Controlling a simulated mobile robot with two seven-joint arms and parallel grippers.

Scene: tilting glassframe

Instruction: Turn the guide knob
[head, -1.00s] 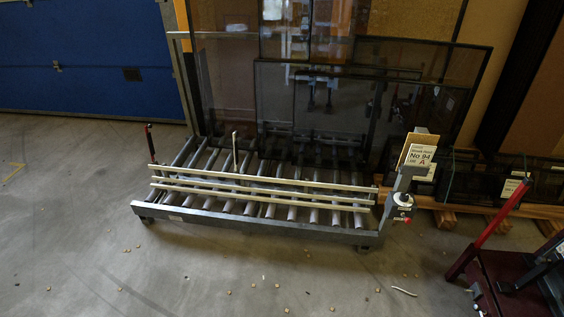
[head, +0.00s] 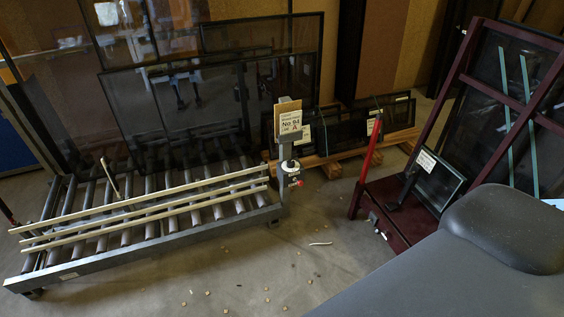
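The tilting glass frame (head: 70,271) stands at the left with a bed of rollers and pale wooden rails across it. At its right end is a grey post with a box (head: 285,152). A small control with a pale round part (head: 281,169) and a red part (head: 296,183) sits on the post's side. Which part is the guide knob I cannot tell at this size. Neither of my grippers shows in the head view.
Dark glass panes (head: 190,95) lean behind the rollers. A dark red rack (head: 374,195) holding panes stands at the right, with a bright red upright (head: 371,149). Small scraps and a pale strip (head: 320,243) lie on the open concrete floor in front.

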